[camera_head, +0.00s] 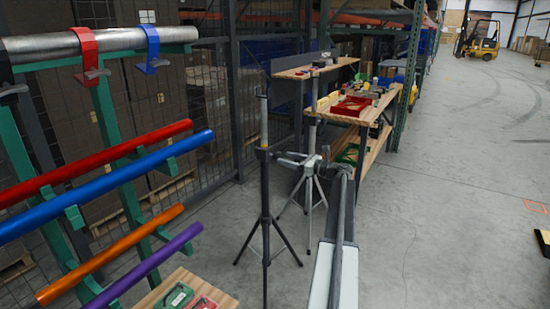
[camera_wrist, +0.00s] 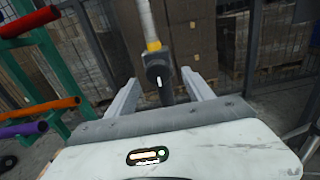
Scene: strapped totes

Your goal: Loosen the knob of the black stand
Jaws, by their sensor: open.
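The black stand (camera_head: 265,205) is an upright tripod with a slim grey pole at left of centre in the head view. Its dark collar and knob (camera_wrist: 158,72) show in the wrist view, below a yellow band on the pole. My gripper (camera_wrist: 159,77) is open, with one pale finger on each side of the collar and knob. The knob appears between or just beyond the fingertips; I see no clear contact. In the head view my gripper (camera_head: 281,156) reaches left towards the collar, where detail is small.
A grey tripod stand (camera_head: 316,188) is close behind my arm. A green rack (camera_head: 108,120) with coloured tubes stands at the left. A wooden workbench (camera_head: 345,117) with a red tray (camera_head: 352,106) is behind. Open floor lies to the right, with a distant yellow forklift (camera_head: 480,42).

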